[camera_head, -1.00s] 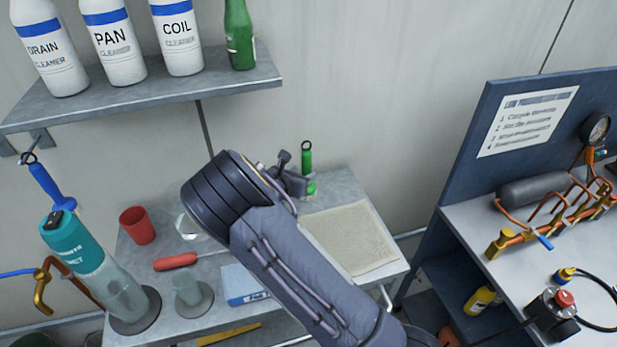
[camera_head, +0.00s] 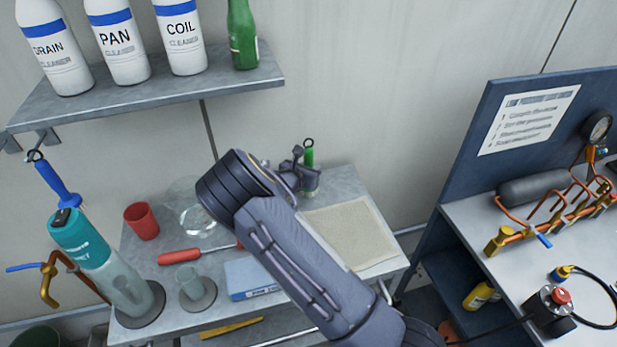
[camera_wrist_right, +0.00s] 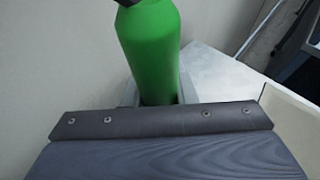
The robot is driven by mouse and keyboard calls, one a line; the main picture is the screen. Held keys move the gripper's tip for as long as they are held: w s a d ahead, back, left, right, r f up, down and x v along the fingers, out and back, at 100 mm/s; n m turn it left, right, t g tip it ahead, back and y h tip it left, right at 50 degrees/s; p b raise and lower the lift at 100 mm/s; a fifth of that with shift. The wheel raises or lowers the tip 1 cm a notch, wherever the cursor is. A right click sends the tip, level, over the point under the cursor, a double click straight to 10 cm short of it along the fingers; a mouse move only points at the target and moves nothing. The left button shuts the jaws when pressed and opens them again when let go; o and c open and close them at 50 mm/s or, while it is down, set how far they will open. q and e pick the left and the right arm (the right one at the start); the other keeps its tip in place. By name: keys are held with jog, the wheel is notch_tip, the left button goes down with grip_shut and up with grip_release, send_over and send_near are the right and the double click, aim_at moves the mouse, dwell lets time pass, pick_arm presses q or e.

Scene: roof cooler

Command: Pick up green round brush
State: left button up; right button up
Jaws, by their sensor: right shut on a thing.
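The green round brush (camera_head: 309,155) stands upright at the back of the grey table, its green handle and the dark ring on top showing above my gripper. My right gripper (camera_head: 308,180) is shut on it, around the lower part of the handle, and hides what lies below. In the right wrist view the green handle (camera_wrist_right: 152,50) rises from behind the gripper's edge, close to upright. My left gripper is not in view.
On the table (camera_head: 345,185) are a red cup (camera_head: 141,221), a red-handled tool (camera_head: 179,257), a blue-and-white box (camera_head: 250,279) and a beige pad (camera_head: 350,233). A shelf (camera_head: 150,95) with bottles hangs above left. A blue bench (camera_head: 455,215) with copper pipes stands right.

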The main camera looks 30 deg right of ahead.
aim_at(305, 161)
jog(key=shift+r, duration=0.1)
jog(key=shift+r, duration=0.5)
jog(key=r, duration=0.2)
jog(key=shift+a+r, duration=0.35)
jog(key=r+b+v, duration=0.1)
jog(key=v, duration=0.7)
jog(key=w+r+b+v, duration=0.1)
jog(key=r+v, duration=0.1)
jog(key=v, duration=0.6)
jog(key=shift+w+d, duration=0.3)
jog(key=shift+w, duration=0.05)
jog(key=shift+d+r, duration=0.1)
jog(key=shift+r, duration=0.05)
